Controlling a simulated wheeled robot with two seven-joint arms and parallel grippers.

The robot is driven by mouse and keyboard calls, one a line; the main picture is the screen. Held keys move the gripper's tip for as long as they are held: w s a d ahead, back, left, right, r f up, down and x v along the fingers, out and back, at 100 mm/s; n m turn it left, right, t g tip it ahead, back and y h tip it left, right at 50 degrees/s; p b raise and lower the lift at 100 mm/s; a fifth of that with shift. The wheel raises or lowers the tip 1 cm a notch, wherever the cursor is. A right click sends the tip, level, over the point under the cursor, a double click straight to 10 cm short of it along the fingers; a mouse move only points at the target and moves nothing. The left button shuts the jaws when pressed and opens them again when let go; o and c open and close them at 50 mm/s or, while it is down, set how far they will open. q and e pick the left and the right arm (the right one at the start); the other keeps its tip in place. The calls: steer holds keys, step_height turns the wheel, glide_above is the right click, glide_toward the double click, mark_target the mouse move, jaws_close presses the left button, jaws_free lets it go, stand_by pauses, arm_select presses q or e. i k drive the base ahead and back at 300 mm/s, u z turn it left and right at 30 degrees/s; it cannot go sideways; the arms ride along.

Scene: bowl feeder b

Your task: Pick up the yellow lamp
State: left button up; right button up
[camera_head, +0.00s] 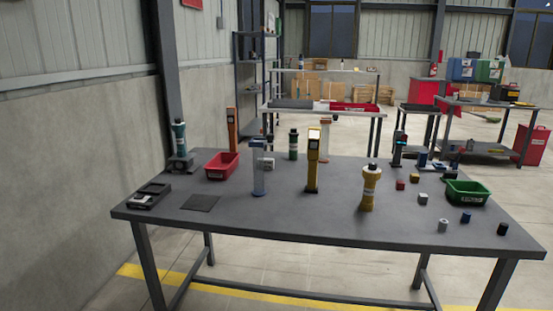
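Two yellow things stand upright on the dark grey table (300,229). One is a tall, slim yellow post (312,172) with a pale lit box at its top, near the middle of the table. The other is a shorter, thicker yellow body (370,188) with a flared head, a pale band and a dark top, nearer the front and to the right. I cannot tell for certain which of them is the yellow lamp. Neither of my grippers is in view, and nothing touches either yellow thing.
A pale blue post (259,170) stands left of the yellow post. A red bin (222,166), black tray (149,195) and flat dark plate (200,203) lie at the left. A green bin (467,193) and several small blocks are at the right. The front middle is clear.

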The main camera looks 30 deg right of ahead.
mark_target(313, 133)
steer(key=u, duration=0.1)
steer(key=i, duration=1)
steer(key=z, duration=0.45)
